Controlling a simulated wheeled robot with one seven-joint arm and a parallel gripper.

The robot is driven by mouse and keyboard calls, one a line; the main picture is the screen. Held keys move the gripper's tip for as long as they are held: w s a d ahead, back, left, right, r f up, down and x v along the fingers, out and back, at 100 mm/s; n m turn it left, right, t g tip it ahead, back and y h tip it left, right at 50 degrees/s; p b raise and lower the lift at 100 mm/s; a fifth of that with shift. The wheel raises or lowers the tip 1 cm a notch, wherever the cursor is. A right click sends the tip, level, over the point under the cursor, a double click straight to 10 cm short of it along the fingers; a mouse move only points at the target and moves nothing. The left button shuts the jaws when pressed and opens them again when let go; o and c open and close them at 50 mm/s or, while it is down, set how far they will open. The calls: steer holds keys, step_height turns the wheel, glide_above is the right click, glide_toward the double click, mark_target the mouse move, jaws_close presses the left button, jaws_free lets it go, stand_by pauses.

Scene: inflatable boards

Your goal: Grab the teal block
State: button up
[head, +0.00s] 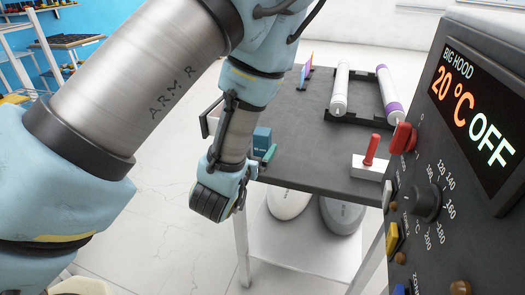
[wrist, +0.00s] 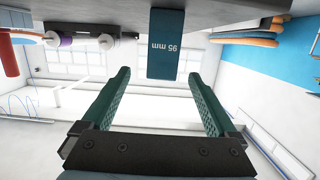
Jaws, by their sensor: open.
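The teal block (head: 262,137) stands upright near the left front edge of the dark grey table (head: 318,160). In the wrist view, which is upside down, the block (wrist: 167,45) shows a "95 mm" label and sits beyond the fingertips, between their lines. My gripper (wrist: 160,76) is open and empty, with two ribbed green fingers pointing toward the block. In the head view my gripper (head: 268,155) is at the table's front left edge, close to the block. My arm hides part of the table there, and only one fingertip shows clearly.
White rolls (head: 340,90) lie in a black holder at the back. A red handle (head: 370,150) stands on a white base at the right. A control panel (head: 450,150) reading OFF fills the right side. Rounded grey objects (head: 341,213) lie on the lower shelf.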

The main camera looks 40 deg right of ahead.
steer(key=shift+w+d+f+b, duration=0.35)
steer(key=shift+d+b, duration=0.2)
steer(key=shift+b, duration=2.15)
steer(key=b, duration=0.3)
steer(key=shift+w+d+f+b, duration=0.15)
steer(key=shift+w+b, duration=0.1)
steer(key=shift+b, duration=0.15)
steer(key=shift+r+p+x, duration=0.15)
steer(key=shift+p+x, duration=0.2)
steer(key=shift+x, duration=0.5)
steer(key=shift+r+p+x, duration=0.2)
steer(key=shift+p+x, duration=0.15)
steer(key=shift+x, duration=0.5)
steer(key=shift+p+x, duration=0.65)
steer(key=shift+x, duration=1.65)
steer(key=shift+f, duration=0.1)
jaws_close()
